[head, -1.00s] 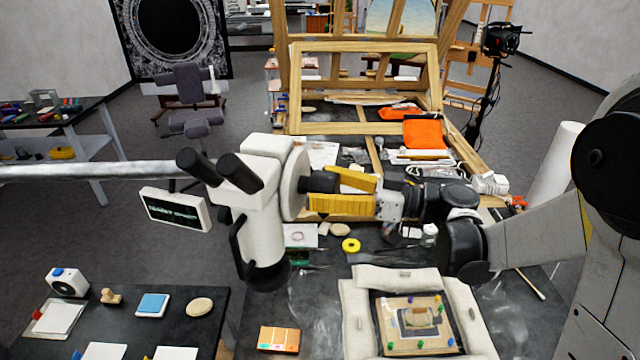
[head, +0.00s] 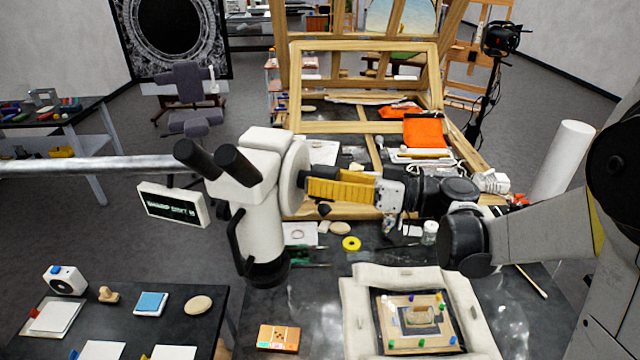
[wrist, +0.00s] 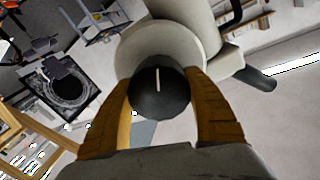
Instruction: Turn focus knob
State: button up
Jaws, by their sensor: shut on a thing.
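The focus knob (wrist: 160,88) is a black round knob with a white pointer line, on a pale round housing (wrist: 150,45) of the white microscope. In the wrist view the line stands nearly upright. My gripper (wrist: 161,98) has one yellow-brown finger on each side of the knob and is shut on it. In the head view the white microscope (head: 262,230) stands at centre left with black eyepieces, and my gripper (head: 308,188) reaches its right side from the right. The yellow fingers overlap there and hide most of the knob.
A small display (head: 172,205) with green-white text hangs left of the microscope, below a horizontal metal bar (head: 90,167). A padded frame (head: 355,310) with a framed fragment lies below my arm. A wooden easel (head: 365,130) stands behind. A dark side table (head: 215,310) is at lower left.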

jog(key=o, duration=1.2)
jog(key=v, duration=1.2)
dwell(0.9)
